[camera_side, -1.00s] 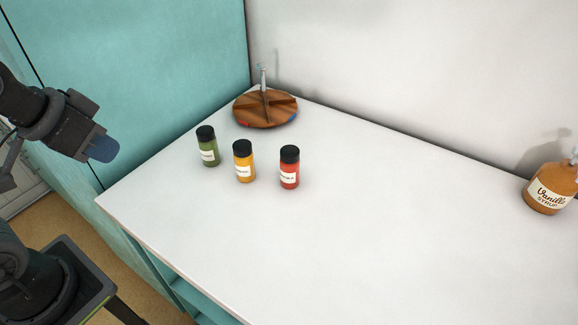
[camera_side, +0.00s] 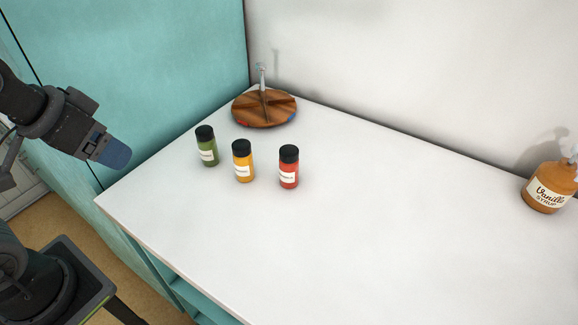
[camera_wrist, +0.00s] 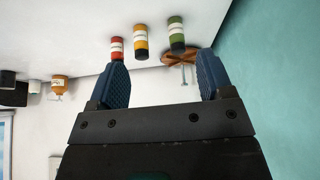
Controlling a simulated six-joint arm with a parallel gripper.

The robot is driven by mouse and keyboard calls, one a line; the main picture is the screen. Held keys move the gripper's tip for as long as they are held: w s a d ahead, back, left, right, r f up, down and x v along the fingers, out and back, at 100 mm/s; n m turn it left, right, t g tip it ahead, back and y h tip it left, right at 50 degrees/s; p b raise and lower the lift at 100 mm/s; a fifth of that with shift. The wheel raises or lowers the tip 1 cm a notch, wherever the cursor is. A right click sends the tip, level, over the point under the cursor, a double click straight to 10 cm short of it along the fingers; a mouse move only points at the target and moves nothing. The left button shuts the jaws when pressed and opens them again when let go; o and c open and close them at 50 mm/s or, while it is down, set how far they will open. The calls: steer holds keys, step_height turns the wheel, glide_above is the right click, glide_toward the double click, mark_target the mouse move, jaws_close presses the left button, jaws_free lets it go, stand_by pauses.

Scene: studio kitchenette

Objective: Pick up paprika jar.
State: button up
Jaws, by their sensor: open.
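The paprika jar (camera_side: 289,168) is the red jar with a black lid and white label. It stands upright on the white counter, rightmost of a row of three jars in the side view. It also shows at the top of the wrist view (camera_wrist: 117,45), left of the other two jars. My gripper (camera_side: 117,153) is at the left in the side view, in the air and apart from the jars. In the wrist view its two blue fingers (camera_wrist: 162,82) are spread wide with nothing between them.
A yellow jar (camera_side: 243,162) and a green jar (camera_side: 207,147) stand left of the paprika jar. A round wooden divided tray (camera_side: 280,107) lies behind them. A vanilla syrup bottle (camera_side: 548,188) stands far right. The counter (camera_side: 380,230) between is clear.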

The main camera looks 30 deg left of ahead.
steer(key=w+d+r+n+g, duration=0.2)
steer(key=w+d+r+n, duration=0.15)
steer(key=w, duration=0.45)
steer(key=n+g, duration=0.4)
steer(key=n, duration=0.8)
glide_above(289, 163)
steer(key=a, duration=0.1)
step_height(289, 163, down, 5)
steer(key=shift+w+d+f, duration=0.1)
steer(key=shift+w+f, duration=0.2)
steer(key=shift+w, duration=0.2)
step_height(289, 163, down, 8)
steer(key=shift+f, duration=0.1)
steer(key=shift+w+f, duration=0.2)
steer(key=shift+f, duration=1.1)
steer(key=shift+w+f, duration=0.15)
steer(key=shift+f, duration=1.1)
steer(key=c, duration=1.1)
